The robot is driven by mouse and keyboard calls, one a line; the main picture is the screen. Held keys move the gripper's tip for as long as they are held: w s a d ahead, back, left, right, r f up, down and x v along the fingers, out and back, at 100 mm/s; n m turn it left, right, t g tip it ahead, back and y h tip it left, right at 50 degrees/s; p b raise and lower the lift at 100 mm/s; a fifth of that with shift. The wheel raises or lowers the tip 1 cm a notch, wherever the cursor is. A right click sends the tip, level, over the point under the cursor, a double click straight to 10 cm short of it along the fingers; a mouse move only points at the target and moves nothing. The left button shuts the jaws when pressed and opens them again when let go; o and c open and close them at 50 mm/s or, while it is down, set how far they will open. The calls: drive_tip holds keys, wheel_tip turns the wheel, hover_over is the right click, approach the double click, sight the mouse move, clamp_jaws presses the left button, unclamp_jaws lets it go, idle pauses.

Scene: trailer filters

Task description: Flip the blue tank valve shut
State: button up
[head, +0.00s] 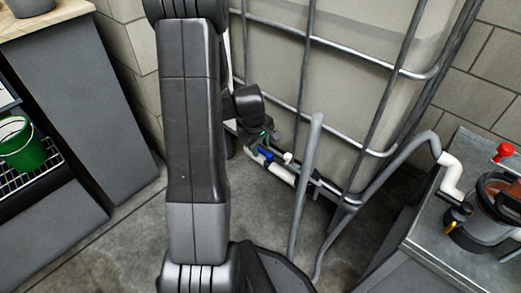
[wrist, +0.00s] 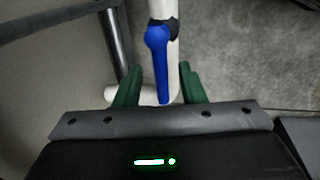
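The blue tank valve (head: 265,154) sits on a white pipe low at the front of the caged tank (head: 335,90). In the wrist view its blue handle (wrist: 160,60) runs lengthwise along the white pipe (wrist: 174,55), its round hub farther off and its free end toward me. My gripper (wrist: 159,86) is open, with one green finger on each side of the handle's lower part. Gaps show between handle and fingers. In the head view my gripper is small, dark and partly hidden by my arm, just above and left of the valve.
Metal cage bars surround the tank, and a grey bent hose (head: 380,175) rises in front of it. A metal cart (head: 455,215) with a pot (head: 490,215) stands at right. A green bucket (head: 24,145) sits on a rack at left. The concrete floor between is clear.

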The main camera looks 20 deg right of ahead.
drive_tip(key=shift+f, duration=0.2)
clamp_jaws()
